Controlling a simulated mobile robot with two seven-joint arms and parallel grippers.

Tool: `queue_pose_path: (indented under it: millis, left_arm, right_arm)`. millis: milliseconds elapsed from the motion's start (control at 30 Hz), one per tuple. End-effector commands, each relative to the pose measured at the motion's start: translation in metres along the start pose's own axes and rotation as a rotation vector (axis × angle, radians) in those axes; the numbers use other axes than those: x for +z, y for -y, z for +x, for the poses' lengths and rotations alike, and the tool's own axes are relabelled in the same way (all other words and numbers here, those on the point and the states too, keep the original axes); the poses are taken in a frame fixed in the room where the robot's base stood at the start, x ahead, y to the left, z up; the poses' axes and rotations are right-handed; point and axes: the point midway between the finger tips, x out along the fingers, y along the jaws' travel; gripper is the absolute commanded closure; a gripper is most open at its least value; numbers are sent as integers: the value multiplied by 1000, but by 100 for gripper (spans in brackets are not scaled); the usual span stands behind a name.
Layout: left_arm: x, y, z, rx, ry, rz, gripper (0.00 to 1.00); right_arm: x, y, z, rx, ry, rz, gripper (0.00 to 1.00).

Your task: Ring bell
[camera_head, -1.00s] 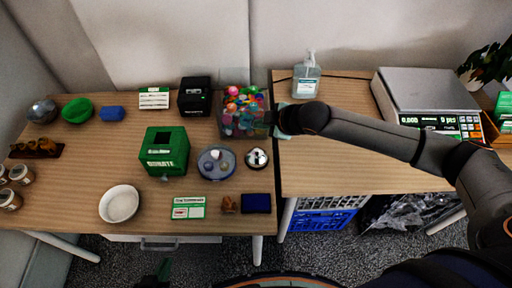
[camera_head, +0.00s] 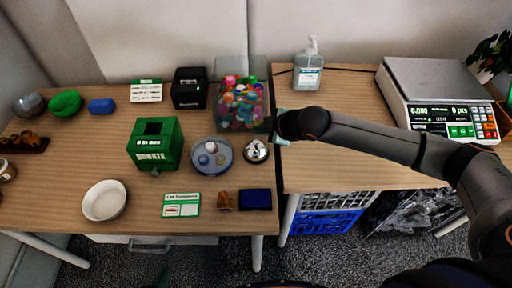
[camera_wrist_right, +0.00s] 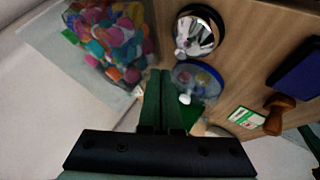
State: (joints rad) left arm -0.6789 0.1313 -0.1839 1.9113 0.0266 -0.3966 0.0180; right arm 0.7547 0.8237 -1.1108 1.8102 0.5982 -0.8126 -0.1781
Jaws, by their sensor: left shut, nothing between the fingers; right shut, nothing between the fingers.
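The bell (camera_head: 256,150) is a silver dome on a dark base, standing near the right edge of the left table. In the right wrist view the bell (camera_wrist_right: 198,33) is at the top, beyond the fingertips and apart from them. My right gripper (camera_head: 270,125) is just above and right of the bell in the head view, its fingers mostly hidden behind the wrist. In the wrist view the right gripper (camera_wrist_right: 160,76) has its green fingers together, holding nothing. My left gripper (camera_head: 163,277) barely shows as a dark green tip at the bottom edge, away from the bell.
A clear bin of colourful balls (camera_head: 228,119) stands beside my right gripper. A round clear dish (camera_head: 200,168) sits left of the bell, with a green donation box (camera_head: 143,157) beyond it. A blue pad (camera_head: 256,199) lies in front. A scale (camera_head: 430,85) stands on the right table.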

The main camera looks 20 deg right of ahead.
Motion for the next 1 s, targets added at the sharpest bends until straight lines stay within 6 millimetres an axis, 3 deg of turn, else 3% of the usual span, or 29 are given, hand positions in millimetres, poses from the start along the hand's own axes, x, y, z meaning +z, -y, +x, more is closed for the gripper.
queue_pose_path:
  millis: [200,1000]
  left_arm:
    - [4,-2,4,5,5,0,100]
    - [-1,-4,4,9,-6,1,100]
  right_arm:
    - [8,8,11,0,0,1,100]
    - [8,8,11,0,-1,0,100]
